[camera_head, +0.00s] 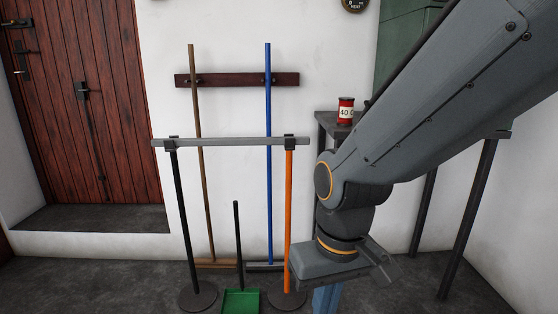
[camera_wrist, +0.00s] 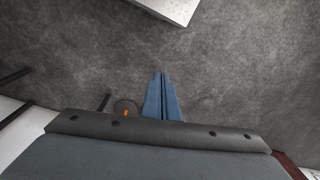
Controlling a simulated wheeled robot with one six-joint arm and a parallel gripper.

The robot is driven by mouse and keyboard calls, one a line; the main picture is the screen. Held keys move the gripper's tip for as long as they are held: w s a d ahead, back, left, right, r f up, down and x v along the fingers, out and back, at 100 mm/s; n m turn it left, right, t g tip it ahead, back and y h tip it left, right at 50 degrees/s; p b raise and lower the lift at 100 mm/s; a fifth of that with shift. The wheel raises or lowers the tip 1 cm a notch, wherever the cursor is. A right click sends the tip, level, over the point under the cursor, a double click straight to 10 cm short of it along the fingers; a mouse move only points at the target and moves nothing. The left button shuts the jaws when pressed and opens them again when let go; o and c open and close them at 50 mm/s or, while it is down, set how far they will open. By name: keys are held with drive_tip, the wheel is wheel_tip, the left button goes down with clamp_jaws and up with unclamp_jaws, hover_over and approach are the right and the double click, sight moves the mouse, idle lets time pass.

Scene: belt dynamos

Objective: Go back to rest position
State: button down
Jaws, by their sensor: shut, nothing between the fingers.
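My gripper (camera_head: 327,300) hangs below my bent arm at the lower middle of the head view, its blue fingers partly cut off by the bottom edge. In the wrist view the gripper (camera_wrist: 161,76) points over bare grey floor, with its two blue fingers together and nothing between them. In the head view it is just right of the orange post (camera_head: 288,210).
A barrier with a grey crossbar (camera_head: 225,142) and black post (camera_head: 182,220) stands left of my arm. A red can (camera_head: 346,112) stands behind my arm.

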drive_tip(key=s+d+r+m+p, duration=0.2)
drive_tip(key=d+r+m+p, duration=0.1)
drive_tip(key=d+r+p, duration=0.9)
wheel_tip(320, 180, up, 3)
drive_tip(key=p, duration=0.6)
drive_tip(key=shift+s+h, duration=0.2)
drive_tip(key=shift+h, duration=0.2)
drive_tip(key=shift+d+m, duration=0.1)
drive_tip(key=shift+m, duration=0.2)
